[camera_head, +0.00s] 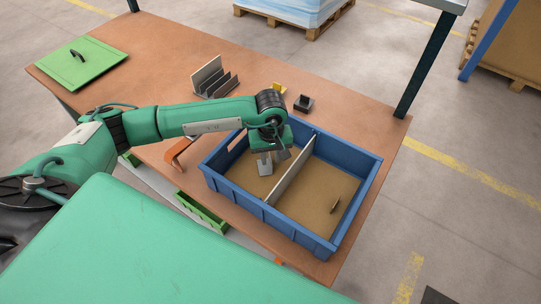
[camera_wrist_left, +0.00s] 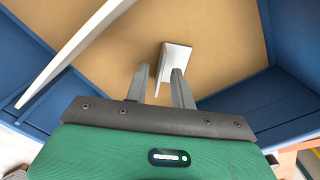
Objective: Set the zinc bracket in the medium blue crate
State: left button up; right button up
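The medium blue crate (camera_head: 225,183) stands on the table, split by a pale divider (camera_head: 290,178) into two compartments with brown floors. My left gripper (camera_head: 272,163) reaches down into its left compartment. In the left wrist view, the pale zinc bracket (camera_wrist_left: 177,56), an angled plate, is at the fingertips, over the brown floor. One flange lies between the spread fingers, with a gap to the left finger. The bracket is close to the right finger; contact is unclear. The gripper looks open. In the head view the bracket is hard to tell from the fingers. My right gripper is not in view.
A small dark piece (camera_head: 335,205) is in the right compartment. Behind the crate are a grey slotted rack (camera_head: 212,80), a dark block (camera_head: 303,103) and a yellow piece (camera_head: 279,88). An orange part (camera_head: 178,150) lies left of the crate.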

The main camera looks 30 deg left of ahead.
aim_at(270, 159)
pick_arm(q)
jog(key=shift+r+p, duration=0.4)
jog(key=shift+p, duration=0.1)
jog(key=shift+r+p, duration=0.3)
jog(key=shift+p, duration=0.1)
notch_tip(270, 159, up, 12)
jog(key=b, duration=0.4)
jog(key=shift+f, duration=0.1)
